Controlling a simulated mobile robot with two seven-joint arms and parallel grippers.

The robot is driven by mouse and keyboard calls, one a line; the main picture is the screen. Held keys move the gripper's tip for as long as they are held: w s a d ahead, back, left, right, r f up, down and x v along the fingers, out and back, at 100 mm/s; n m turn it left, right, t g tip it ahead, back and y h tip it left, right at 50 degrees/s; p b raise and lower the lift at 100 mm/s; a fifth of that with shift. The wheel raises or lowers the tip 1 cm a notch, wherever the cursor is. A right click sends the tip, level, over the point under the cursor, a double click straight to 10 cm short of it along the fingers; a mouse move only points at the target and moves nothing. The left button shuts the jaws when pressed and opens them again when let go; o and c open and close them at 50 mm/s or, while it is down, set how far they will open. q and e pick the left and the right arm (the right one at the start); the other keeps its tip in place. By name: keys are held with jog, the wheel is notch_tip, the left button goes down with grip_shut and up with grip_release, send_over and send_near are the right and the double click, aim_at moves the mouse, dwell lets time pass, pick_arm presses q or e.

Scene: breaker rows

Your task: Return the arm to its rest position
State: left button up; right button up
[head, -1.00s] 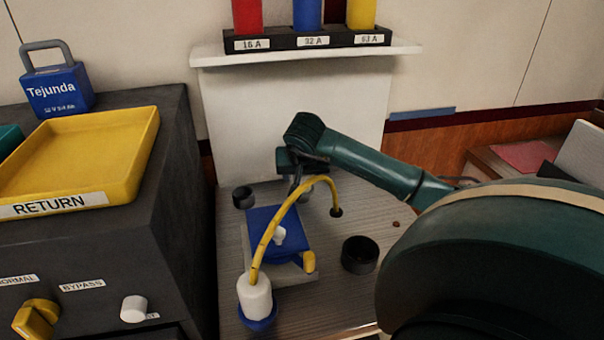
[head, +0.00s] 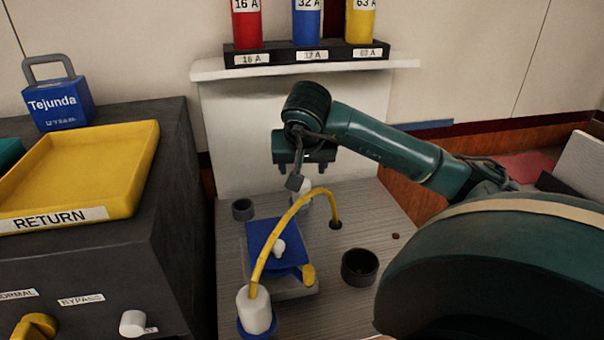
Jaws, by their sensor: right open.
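My right arm comes in from the right in the head view, dark green. Its gripper (head: 305,160) points down above the grey ribbed worktop (head: 360,215). The gripper is open, and I see nothing held in it. Below it stand a small white piece, partly hidden, and a blue plate (head: 262,240) with a white knob (head: 279,249). The gripper is apart from the blue plate. My left gripper is not in view.
A yellow cable (head: 285,222) arches from a white plug (head: 254,310) to a hole. Black cups (head: 359,267) stand on the worktop. A yellow RETURN tray (head: 85,165) and blue padlock (head: 57,100) are left. Coloured cylinders (head: 306,25) stand on the back shelf (head: 300,68).

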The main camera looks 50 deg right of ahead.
jog(key=shift+s+a+r, duration=0.2)
jog(key=shift+r, duration=0.25)
